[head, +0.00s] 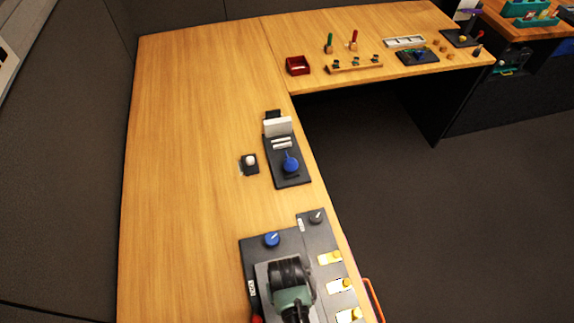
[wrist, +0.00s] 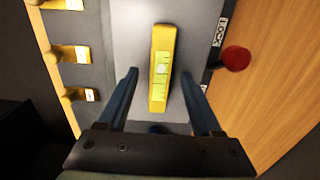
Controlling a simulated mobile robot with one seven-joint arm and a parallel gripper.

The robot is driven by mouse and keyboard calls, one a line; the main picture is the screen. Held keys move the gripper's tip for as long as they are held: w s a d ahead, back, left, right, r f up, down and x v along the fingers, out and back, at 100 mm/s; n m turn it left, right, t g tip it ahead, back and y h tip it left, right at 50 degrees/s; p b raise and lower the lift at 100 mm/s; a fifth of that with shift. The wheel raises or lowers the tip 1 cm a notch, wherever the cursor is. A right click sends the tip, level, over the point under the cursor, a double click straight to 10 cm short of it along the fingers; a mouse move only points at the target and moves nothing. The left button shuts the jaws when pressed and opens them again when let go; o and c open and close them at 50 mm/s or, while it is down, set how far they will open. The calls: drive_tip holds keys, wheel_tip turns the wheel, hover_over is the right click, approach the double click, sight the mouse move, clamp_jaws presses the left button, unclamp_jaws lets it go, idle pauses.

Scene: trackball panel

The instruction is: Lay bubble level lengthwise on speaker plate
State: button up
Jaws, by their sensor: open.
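The yellow bubble level (wrist: 162,50) with its pale green vial lies on a smooth grey plate (wrist: 129,22) in the wrist view. Its long side runs up the picture, slightly tilted. My gripper (wrist: 159,74) is open, with one blue finger on each side of the level's near half and a gap on both sides. In the head view my gripper hides the level, and the grey plate (head: 261,271) shows only at its edges. I cannot tell whether this plate is the speaker plate.
A red knob (wrist: 236,58) and a LOCK label (wrist: 220,32) stand beside the plate. Several yellow switches (head: 340,286) line the other side. A blue knob (head: 272,239) sits beyond. The wooden desk (head: 180,180) is clear on the left.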

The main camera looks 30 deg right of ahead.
wheel_tip(320, 180, up, 13)
drive_tip(key=shift+b, duration=0.4)
drive_tip(key=shift+f, duration=0.1)
